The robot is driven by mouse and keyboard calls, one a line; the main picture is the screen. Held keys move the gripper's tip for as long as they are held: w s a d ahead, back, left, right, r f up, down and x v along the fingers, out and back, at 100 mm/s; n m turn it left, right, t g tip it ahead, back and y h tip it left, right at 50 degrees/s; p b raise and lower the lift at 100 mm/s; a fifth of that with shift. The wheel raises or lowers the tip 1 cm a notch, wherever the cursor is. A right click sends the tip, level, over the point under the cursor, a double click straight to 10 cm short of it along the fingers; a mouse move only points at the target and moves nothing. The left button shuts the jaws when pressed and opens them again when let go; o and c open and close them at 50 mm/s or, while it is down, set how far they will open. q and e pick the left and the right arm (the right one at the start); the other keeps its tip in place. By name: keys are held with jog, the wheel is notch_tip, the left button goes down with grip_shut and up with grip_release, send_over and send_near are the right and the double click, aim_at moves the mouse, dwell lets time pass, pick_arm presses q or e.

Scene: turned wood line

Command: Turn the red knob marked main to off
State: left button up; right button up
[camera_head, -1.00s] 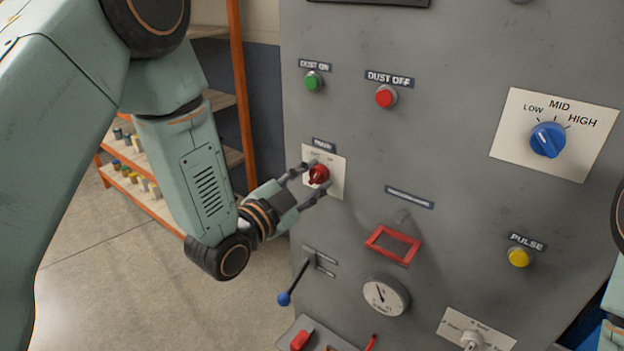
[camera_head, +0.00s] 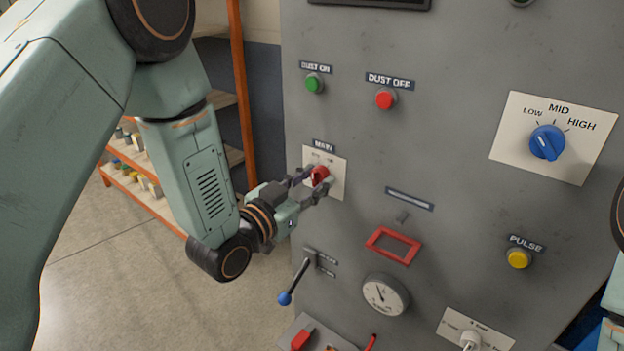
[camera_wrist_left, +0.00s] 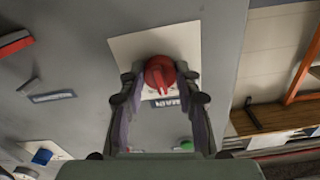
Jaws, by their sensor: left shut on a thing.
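The red knob (camera_head: 320,174) sits on a white plate (camera_head: 338,182) under a dark label reading MAIN (camera_head: 323,146) on the grey panel. My left gripper (camera_head: 314,184) is at the knob, its two fingers on either side and shut on it. In the left wrist view the knob (camera_wrist_left: 159,72) shows between the fingertips of the left gripper (camera_wrist_left: 160,90), its ridge running down toward the label. The plate's markings are too small and partly covered to read. My right gripper is not in view; only part of my right arm shows at the right edge.
Near the knob are a green DUST ON button (camera_head: 314,84), a red DUST OFF button (camera_head: 385,99), a red frame (camera_head: 393,246), a blue-tipped lever (camera_head: 285,298) and a gauge (camera_head: 385,294). A blue selector (camera_head: 547,142) and yellow PULSE button (camera_head: 518,258) are right. Shelving (camera_head: 236,90) stands left behind.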

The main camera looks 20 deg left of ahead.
pick_arm(q)
jog(key=n, duration=0.5)
jog(key=shift+r+p, duration=0.2)
jog(key=shift+p, duration=0.15)
jog(key=shift+w+n, duration=0.1)
jog(key=shift+n, duration=0.2)
jog(key=o, duration=1.2)
jog(key=shift+f, duration=0.1)
jog(key=shift+c, duration=0.2)
jog(key=shift+s, duration=0.2)
jog(key=shift+s+a+f, duration=0.1)
jog(key=shift+s+a, duration=0.1)
jog(key=shift+s, duration=0.15)
jog(key=v, duration=1.1)
